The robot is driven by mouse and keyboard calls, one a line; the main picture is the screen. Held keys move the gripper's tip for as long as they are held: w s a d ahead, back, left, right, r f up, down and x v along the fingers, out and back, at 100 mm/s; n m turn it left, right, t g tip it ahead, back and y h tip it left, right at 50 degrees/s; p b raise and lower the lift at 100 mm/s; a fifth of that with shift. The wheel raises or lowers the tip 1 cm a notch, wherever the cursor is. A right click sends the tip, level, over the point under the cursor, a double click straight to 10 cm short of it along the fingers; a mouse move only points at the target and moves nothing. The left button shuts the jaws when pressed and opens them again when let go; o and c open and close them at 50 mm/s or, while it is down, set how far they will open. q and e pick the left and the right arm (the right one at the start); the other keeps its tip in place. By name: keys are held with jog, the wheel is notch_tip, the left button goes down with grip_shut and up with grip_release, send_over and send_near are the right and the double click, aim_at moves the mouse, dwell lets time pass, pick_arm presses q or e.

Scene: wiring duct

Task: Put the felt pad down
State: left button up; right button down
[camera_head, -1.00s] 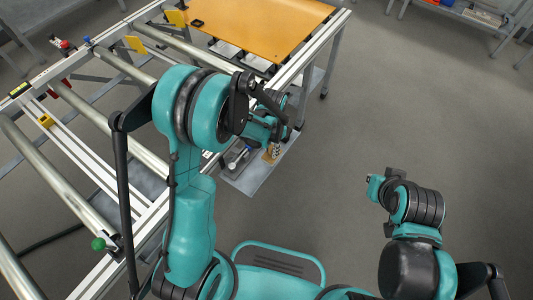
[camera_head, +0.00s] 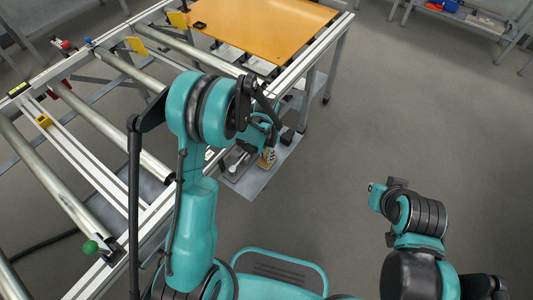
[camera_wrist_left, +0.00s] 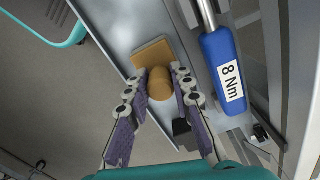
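The felt pad (camera_wrist_left: 152,52) is a tan square with a rounded tan grip (camera_wrist_left: 160,84), seen in the left wrist view. My left gripper (camera_wrist_left: 160,76) has its fingers on both sides of this grip and looks shut on it. The pad is over the grey shelf (camera_wrist_left: 118,28); whether it touches the surface cannot be told. In the head view a small tan piece (camera_head: 266,159) shows below my left gripper (camera_head: 262,140), which is partly hidden by its own arm. My right gripper (camera_head: 375,197) is away at the right over bare floor; its fingers do not show clearly.
A blue torque tool marked 8 Nm (camera_wrist_left: 224,68) lies close beside the pad, right of my left fingers. A small black object (camera_wrist_left: 181,127) is near the right finger. The roller frame (camera_head: 104,142) and orange board (camera_head: 262,27) stand at the left and back.

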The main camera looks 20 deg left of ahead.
pick_arm(q)
jog(key=o, duration=0.4)
jog(key=shift+r, duration=0.1)
notch_tip(320, 180, up, 11)
jog(key=p, duration=0.4)
jog(key=shift+p, duration=0.3)
jog(key=s+a+r+n+t, duration=0.1)
jog(key=s+r+n+t, duration=0.35)
jog(key=r, duration=0.75)
jog(key=shift+s+a+r+n+t, duration=0.4)
jog(key=shift+s+r, duration=0.4)
jog(key=shift+s, duration=1.25)
jog(key=shift+s+a+r+n+t, duration=0.15)
jog(key=shift+s+r+n+t, duration=0.5)
jog(key=shift+s, duration=1.4)
jog(key=shift+s+a+r+n+t, duration=0.25)
jog(key=shift+s+r, duration=0.65)
jog(key=shift+s, duration=1.15)
